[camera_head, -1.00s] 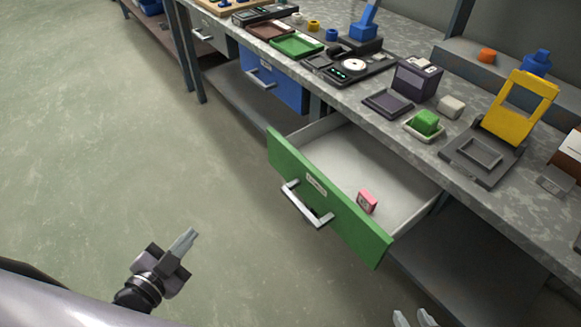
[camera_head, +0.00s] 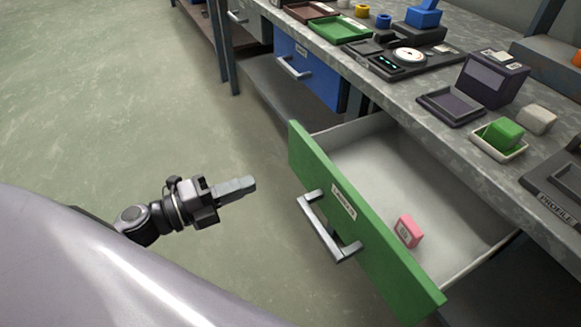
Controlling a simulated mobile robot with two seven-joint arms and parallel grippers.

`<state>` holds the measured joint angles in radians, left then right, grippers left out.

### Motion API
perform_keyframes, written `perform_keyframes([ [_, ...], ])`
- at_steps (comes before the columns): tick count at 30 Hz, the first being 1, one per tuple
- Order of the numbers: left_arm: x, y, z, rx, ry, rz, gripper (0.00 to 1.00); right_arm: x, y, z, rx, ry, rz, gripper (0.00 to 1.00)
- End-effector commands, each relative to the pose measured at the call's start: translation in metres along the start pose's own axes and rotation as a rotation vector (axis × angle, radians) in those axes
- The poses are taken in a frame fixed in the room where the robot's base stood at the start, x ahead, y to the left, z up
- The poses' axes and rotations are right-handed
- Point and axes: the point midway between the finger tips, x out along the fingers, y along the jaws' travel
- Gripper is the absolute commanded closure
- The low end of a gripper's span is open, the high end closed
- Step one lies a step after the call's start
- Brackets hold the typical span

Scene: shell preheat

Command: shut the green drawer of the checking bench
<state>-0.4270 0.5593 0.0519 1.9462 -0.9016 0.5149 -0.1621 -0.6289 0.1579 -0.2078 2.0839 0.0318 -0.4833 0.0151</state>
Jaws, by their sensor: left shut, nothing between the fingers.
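The green drawer (camera_head: 375,245) of the checking bench stands pulled out, its grey handle (camera_head: 325,228) on the front panel facing left. A pink block with a label (camera_head: 408,231) lies inside on the light drawer floor. My left gripper (camera_head: 252,185) is shut and empty. It is left of the green front panel, apart from it, with its fingers pointing right towards the panel and handle. My right gripper is out of view.
The blue drawer (camera_head: 308,75) farther along the bench looks shut. The grey benchtop (camera_head: 415,120) above holds trays, a dial device, a dark box and a green block (camera_head: 503,132) in a dish. The floor (camera_head: 120,110) at left is clear.

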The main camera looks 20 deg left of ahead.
Motion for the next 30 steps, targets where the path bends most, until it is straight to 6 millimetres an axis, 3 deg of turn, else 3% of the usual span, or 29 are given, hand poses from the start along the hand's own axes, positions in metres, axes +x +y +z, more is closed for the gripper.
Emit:
perform_keyframes([
  [18,0.089,-0.001,0.001,-0.002,-0.002,-0.002,1.0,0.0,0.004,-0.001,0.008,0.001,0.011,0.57],
  [30,0.104,0.001,0.0,-0.002,-0.002,0.002,1.0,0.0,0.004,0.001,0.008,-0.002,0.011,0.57],
])
